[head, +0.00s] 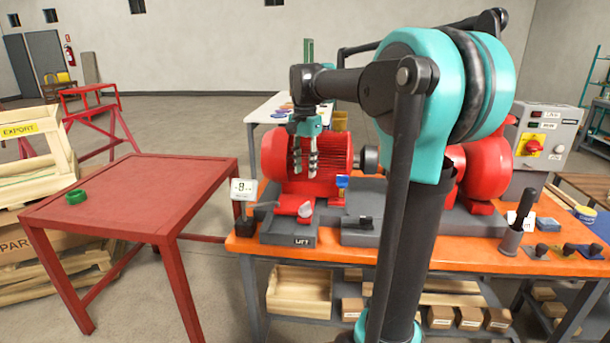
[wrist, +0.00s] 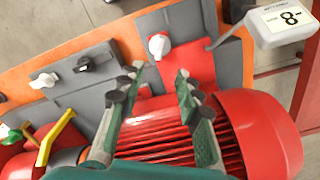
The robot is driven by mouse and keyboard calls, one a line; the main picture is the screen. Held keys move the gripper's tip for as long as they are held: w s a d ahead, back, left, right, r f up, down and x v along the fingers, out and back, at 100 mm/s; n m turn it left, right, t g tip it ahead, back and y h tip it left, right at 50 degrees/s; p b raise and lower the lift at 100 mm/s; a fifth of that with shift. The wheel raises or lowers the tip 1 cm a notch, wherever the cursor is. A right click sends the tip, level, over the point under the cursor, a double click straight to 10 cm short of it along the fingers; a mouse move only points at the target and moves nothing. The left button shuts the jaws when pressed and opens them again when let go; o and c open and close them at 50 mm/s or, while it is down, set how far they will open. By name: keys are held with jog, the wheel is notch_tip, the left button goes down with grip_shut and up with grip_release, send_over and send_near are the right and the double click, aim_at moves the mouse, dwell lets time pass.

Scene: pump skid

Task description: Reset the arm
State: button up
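My gripper (head: 305,172) hangs fingers-down in front of the red ribbed motor (head: 335,153) in the head view. In the wrist view my gripper (wrist: 160,78) has its two dark green fingers apart with nothing between them. The motor's ribbed red housing (wrist: 165,145) lies beneath and behind the fingers. I cannot tell the exact height of the fingertips above the skid. My arm stands in front of the bench and hides the middle of the pump skid.
The orange bench (head: 330,256) carries the skid, a small display (head: 243,188), a grey control box (head: 546,135) and a dark cup (head: 512,240) with a tool handle.

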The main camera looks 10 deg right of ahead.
jog(key=s+d+f+n+t, duration=0.2)
jog(key=s+f+n, duration=0.3)
jog(key=s+f, duration=0.6)
jog(key=s+d+f+n+t, duration=0.2)
jog(key=s+f+n, duration=0.2)
jog(key=s+f, duration=0.7)
notch_tip(320, 180, down, 4)
jog(key=shift+f+n, duration=0.2)
jog(key=shift+n, duration=0.2)
